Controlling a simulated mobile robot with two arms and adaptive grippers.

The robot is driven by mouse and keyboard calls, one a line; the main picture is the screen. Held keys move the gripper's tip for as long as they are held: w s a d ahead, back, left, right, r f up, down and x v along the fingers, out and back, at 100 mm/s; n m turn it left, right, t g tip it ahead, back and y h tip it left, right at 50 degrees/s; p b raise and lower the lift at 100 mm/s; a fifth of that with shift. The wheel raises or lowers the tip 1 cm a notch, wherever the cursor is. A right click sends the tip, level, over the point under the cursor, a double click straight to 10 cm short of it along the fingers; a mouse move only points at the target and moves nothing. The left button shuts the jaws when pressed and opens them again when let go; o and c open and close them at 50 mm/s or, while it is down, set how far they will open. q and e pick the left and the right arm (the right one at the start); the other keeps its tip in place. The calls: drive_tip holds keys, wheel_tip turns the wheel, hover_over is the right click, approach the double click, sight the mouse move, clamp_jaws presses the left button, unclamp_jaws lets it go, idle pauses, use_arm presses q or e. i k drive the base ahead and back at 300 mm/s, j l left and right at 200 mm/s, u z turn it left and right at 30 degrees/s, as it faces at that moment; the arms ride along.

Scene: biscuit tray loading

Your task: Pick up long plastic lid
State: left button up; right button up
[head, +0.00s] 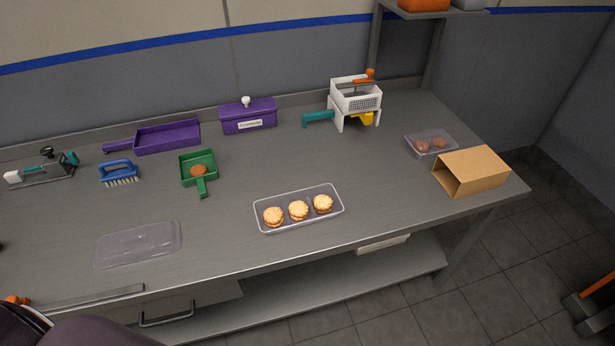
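A long clear plastic lid (137,245) lies flat on the left front part of the grey worktop, close to the front edge. A long clear tray (272,226) with three round biscuits (298,210) in a row sits to its right, near the front middle. The lid and the tray are apart. Neither of my grippers shows in the head view.
The grey table (330,160) has free room between lid and tray. Behind are a blue brush (118,171), green scoop (198,170), purple tray (168,137), purple box (248,118) and white device (356,100). A small clear tray (431,144) and cardboard box (470,171) are at right.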

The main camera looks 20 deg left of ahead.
sight(140, 244)
drive_tip(key=u, duration=1.85)
drive_tip(key=i+l+z, duration=0.1)
drive_tip(key=z, duration=1.1)
drive_tip(key=u, duration=1.3)
